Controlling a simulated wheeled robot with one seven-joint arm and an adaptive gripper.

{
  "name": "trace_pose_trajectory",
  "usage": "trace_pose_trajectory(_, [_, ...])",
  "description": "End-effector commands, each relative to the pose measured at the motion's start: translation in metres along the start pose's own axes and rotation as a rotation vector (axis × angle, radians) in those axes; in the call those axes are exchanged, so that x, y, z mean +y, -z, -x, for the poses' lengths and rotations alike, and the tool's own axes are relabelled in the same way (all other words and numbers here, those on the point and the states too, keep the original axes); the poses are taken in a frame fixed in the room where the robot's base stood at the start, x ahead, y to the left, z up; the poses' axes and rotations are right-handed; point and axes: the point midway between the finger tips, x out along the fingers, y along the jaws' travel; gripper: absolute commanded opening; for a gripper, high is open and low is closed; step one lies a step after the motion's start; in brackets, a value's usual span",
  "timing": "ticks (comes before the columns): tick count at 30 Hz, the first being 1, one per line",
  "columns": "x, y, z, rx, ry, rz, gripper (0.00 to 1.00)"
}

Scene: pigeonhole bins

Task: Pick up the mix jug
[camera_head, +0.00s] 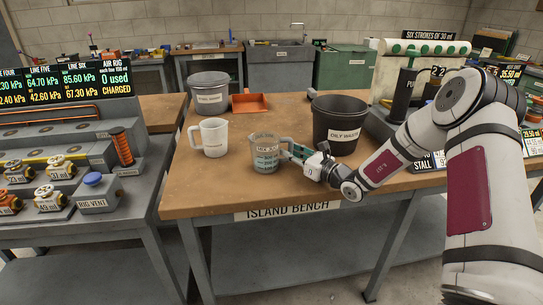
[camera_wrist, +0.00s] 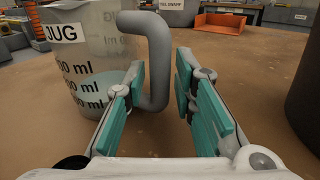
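The mix jug (camera_head: 265,155) is a grey, see-through jug with ml marks, standing upright on the island bench (camera_head: 220,190). Its handle points right, toward my gripper (camera_head: 296,152). In the wrist view the jug (camera_wrist: 88,75) fills the left side, and its grey handle (camera_wrist: 158,65) hangs at the fingertips. My gripper (camera_wrist: 160,85) is open, with its teal-padded fingers on either side of the handle's lower part. A gap shows between the handle and the right finger. Whether the left finger touches the handle I cannot tell.
A white jug (camera_head: 209,137) stands left of the mix jug. A black oily waste bin (camera_head: 338,122) stands close behind my gripper, to the right. A grey bin (camera_head: 209,93) and an orange dustpan (camera_head: 249,102) are at the back. The bench front is clear.

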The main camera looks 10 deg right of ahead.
Motion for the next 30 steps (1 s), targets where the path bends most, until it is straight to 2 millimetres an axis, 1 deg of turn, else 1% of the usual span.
trace_pose_trajectory(3, [0.000,0.000,-0.006,0.001,0.000,0.000,0.25])
trace_pose_trajectory(9, [0.000,0.000,-0.007,0.001,0.001,0.000,0.25])
trace_pose_trajectory(10, [0.000,0.000,-0.007,0.001,0.001,0.000,0.20])
trace_pose_trajectory(11, [0.000,0.000,-0.007,0.001,0.001,0.000,0.13])
trace_pose_trajectory(12, [0.000,0.000,-0.007,0.001,0.001,0.000,0.04])
trace_pose_trajectory(13, [0.000,0.000,-0.006,0.001,0.001,0.000,0.00])
trace_pose_trajectory(25, [0.000,-0.002,-0.006,-0.001,0.000,0.000,0.00])
trace_pose_trajectory(30, [0.000,-0.012,-0.006,-0.001,0.000,0.001,0.00])
